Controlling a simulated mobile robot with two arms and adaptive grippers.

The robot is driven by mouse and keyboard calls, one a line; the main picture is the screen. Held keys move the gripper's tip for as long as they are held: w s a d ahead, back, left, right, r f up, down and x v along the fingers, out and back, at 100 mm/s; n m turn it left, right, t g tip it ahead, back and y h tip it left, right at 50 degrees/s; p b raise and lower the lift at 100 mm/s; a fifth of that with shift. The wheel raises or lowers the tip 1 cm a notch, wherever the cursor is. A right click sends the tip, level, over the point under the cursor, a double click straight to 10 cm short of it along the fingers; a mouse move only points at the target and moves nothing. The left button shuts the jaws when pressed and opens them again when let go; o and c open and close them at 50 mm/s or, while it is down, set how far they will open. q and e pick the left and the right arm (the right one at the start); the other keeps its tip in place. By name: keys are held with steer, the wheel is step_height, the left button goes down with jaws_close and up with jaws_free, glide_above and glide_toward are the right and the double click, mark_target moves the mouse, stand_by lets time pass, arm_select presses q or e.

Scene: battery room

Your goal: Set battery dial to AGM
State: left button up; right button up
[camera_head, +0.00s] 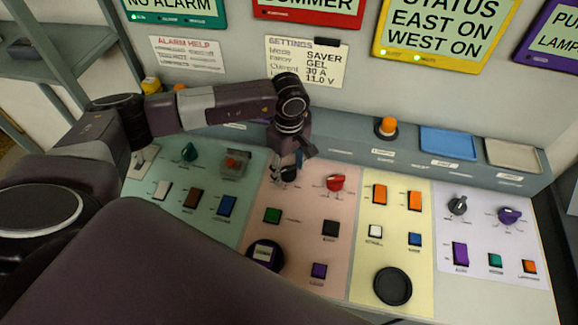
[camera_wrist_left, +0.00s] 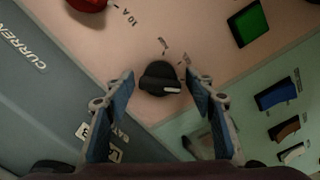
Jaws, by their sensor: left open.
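The black dial (camera_wrist_left: 158,76) sits on the pink panel in the left wrist view. Its white pointer mark is toward the right of that picture. Small tick labels around it are too small to read. My left gripper (camera_wrist_left: 160,82) is open, with one blue-padded finger on each side of the dial. I cannot tell whether either finger touches it. In the head view my left gripper (camera_head: 286,168) points down at the top left of the pink panel (camera_head: 300,225) and mostly covers the dial. A settings card (camera_head: 305,61) on the wall reads SAVER, GEL, 30 A, 11.0 V.
A red dial (camera_head: 335,183) is close to the right of my left gripper. A green button (camera_head: 272,215) and a black button (camera_head: 330,228) lie below. The green panel (camera_head: 205,180) is left, the yellow panel (camera_head: 395,250) right. A grey ledge (camera_head: 350,150) runs behind.

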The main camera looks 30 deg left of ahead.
arm_select(q)
steer(key=c, duration=1)
steer(key=shift+w+f+n+b, duration=0.1)
steer(key=shift+f+n+b, duration=0.15)
steer(key=shift+n+b, duration=1.1)
steer(key=n+b, duration=0.8)
steer(key=n, duration=0.2)
steer(key=shift+w+r+n+b, duration=0.1)
steer(key=shift+n+b, duration=0.15)
steer(key=shift+b, duration=0.05)
steer(key=n+b, duration=0.2)
steer(key=n, duration=0.2)
steer(key=shift+r+n, duration=0.15)
steer(key=shift+n, duration=0.15)
steer(key=shift+w+a, duration=0.1)
